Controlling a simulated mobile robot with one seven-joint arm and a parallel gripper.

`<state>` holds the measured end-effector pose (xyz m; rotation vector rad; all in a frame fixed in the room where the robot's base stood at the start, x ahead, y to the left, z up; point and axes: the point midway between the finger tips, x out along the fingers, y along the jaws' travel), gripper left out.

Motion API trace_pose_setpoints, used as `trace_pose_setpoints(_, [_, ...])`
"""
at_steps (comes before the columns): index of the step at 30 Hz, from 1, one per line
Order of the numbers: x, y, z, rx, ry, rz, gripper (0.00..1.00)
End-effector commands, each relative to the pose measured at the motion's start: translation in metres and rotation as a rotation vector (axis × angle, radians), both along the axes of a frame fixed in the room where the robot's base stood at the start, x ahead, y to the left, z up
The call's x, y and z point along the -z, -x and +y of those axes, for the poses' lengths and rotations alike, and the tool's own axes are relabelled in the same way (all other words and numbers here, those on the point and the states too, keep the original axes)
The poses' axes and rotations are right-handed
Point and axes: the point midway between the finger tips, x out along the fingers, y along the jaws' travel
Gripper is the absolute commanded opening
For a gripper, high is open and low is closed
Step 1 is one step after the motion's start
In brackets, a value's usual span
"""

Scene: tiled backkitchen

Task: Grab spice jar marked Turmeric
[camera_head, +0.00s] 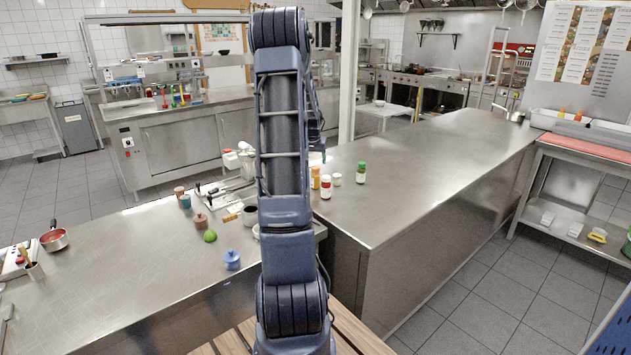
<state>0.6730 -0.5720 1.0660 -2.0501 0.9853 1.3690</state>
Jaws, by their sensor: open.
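A small group of spice jars stands on the steel counter just right of my arm. There is an orange jar (315,178) partly behind my arm, a red-and-white jar (325,187), a small pale jar with a green top (337,179) and a green-topped jar with a reddish body (361,173). Their labels are too small to read, so I cannot tell which is Turmeric. My gripper (317,145) is mostly hidden behind my upright arm; its dark end shows above and behind the jars, apart from them. It appears open and empty.
The right counter (430,165) is mostly clear. The left counter (130,260) holds a green item (210,236), a blue pot (232,260), small brown containers and a red saucepan (54,238). A white post (348,75) rises behind the jars.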

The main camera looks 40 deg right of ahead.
Motion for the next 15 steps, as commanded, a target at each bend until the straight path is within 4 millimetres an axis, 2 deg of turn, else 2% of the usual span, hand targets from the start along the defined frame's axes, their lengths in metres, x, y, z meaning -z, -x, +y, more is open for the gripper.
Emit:
trace_pose_setpoints(5, [0.012, -0.003, -0.005, 0.002, -0.001, 0.002, 0.63])
trace_pose_setpoints(12, [0.043, -0.011, -0.015, 0.002, -0.001, 0.002, 0.63])
trace_pose_setpoints(15, [0.051, -0.013, -0.017, 0.0, 0.0, 0.001, 0.63])
